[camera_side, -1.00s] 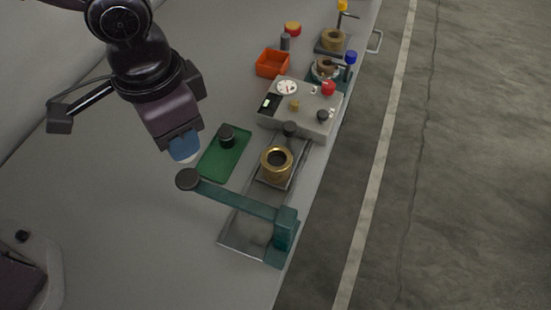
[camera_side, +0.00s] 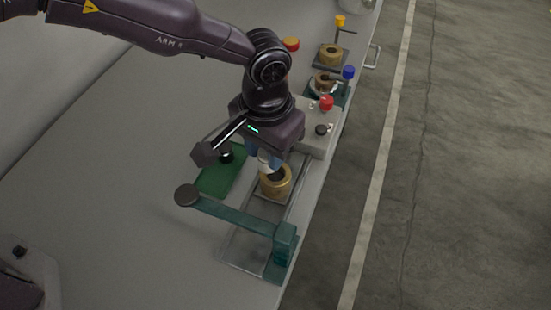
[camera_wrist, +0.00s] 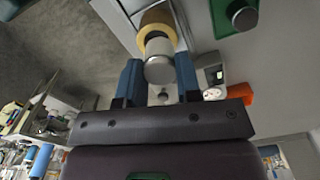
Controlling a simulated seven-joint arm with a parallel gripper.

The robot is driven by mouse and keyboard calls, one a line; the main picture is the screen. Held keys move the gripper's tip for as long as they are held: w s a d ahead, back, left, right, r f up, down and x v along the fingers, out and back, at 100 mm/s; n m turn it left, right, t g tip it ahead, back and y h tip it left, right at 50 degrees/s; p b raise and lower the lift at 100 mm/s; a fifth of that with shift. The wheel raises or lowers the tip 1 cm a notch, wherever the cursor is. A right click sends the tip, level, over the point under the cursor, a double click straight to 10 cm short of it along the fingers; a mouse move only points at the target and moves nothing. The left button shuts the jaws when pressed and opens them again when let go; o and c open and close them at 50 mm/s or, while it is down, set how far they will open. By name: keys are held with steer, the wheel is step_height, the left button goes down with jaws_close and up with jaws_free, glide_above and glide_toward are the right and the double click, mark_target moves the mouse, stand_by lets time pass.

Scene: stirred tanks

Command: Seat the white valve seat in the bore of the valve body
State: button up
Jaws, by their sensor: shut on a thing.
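The white valve seat (camera_side: 265,167) is held between the blue fingers of my gripper (camera_side: 263,160). In the wrist view the valve seat (camera_wrist: 159,65) is a pale cylinder between the two fingertips (camera_wrist: 159,72). The brass valve body (camera_side: 277,185) stands upright on a plate on the metal rail fixture, its dark bore facing up. The seat is just above the body's upper left rim in the side view and partly covers the bore. In the wrist view the valve body (camera_wrist: 155,19) lies straight beyond the seat. I cannot tell whether they touch.
A teal lever arm (camera_side: 235,213) with a dark round knob spans the near end of the fixture. A green tray (camera_side: 213,184) lies to the left, and a grey control box (camera_side: 322,143) with a red button stands behind.

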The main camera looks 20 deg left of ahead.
steer(key=shift+w+d+f, duration=0.25)
steer(key=shift+f, duration=0.15)
steer(key=shift+w+d+f, duration=0.2)
steer(key=shift+f, duration=1.75)
steer(key=shift+f, duration=0.1)
steer(key=o, duration=0.9)
step_height(320, 180, up, 12)
steer(key=shift+r, duration=0.15)
